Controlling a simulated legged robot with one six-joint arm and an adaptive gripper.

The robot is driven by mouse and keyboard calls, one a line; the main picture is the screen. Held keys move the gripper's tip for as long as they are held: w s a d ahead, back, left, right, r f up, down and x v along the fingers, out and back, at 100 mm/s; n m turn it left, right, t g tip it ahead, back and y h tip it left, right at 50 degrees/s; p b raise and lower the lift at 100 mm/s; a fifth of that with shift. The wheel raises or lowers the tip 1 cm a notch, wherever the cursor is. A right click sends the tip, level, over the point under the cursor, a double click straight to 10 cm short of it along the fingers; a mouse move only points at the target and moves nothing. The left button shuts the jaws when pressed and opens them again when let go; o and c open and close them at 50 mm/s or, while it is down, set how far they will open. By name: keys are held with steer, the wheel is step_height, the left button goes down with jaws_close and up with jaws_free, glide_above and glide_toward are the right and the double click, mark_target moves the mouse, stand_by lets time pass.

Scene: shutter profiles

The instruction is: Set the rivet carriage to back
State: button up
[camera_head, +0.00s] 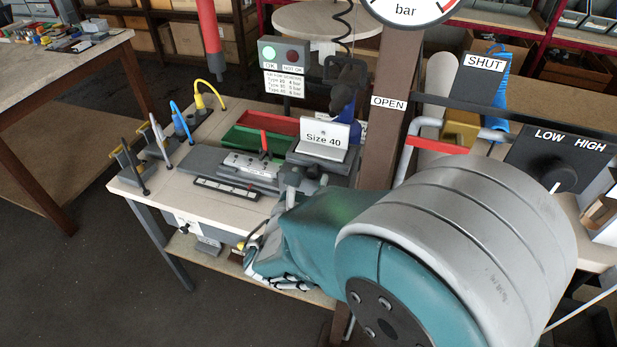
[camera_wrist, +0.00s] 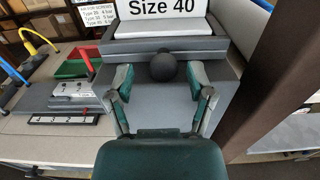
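What looks like the rivet carriage (camera_head: 318,153) is a grey block with a white "Size 40" sign, at the right end of the bench. It also shows in the wrist view (camera_wrist: 165,46). A black ball knob (camera_wrist: 163,67) sits on its near side. My gripper (camera_wrist: 160,77) is open, with one finger on each side of the knob and slightly nearer the camera. I see no clear contact with the knob. In the head view my gripper (camera_head: 302,182) is small and partly hidden by my teal arm, so the knob is hard to make out.
A grey fixture (camera_head: 250,165) with a red lever (camera_head: 264,143) and a numbered strip (camera_head: 227,189) lies left of the carriage. Green (camera_head: 248,140) and red bins stand behind. A brown post (camera_head: 383,110) rises close on the right. Tools on hoses stand along the bench's left side.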

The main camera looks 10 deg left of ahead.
steer(key=s+a, duration=0.1)
steer(key=s, duration=1.1)
steer(key=w+d+r+m+g+h, duration=0.15)
steer(key=d+m+g+h, duration=0.75)
steer(key=d+m, duration=1)
steer(key=s+d+r+m+g+y, duration=0.3)
steer(key=s+d+m+y, duration=0.4)
steer(key=m, duration=0.9)
steer(key=d+r+y, duration=0.1)
steer(key=d+y, duration=0.2)
steer(key=shift+s, duration=0.15)
